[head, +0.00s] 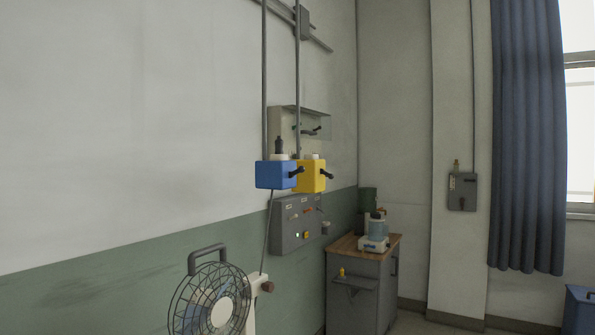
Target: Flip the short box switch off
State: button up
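A blue box (275,175) with a dark lever (297,171) on its right side sits at the foot of a vertical conduit near the left wall. A smaller grey box (462,191) is mounted on the far wall by the curtain. I cannot tell which of these is the short box switch, or which lever position is off. My gripper is not in view.
A wire-cage fan (212,305) stands in front at lower left. A wood-topped grey cabinet (362,292) stands in the corner, with a blue curtain (526,140) at right.

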aim_at(300, 169)
jog(key=z, duration=0.1)
jog(key=i, duration=2.4)
jog(key=z, duration=0.25)
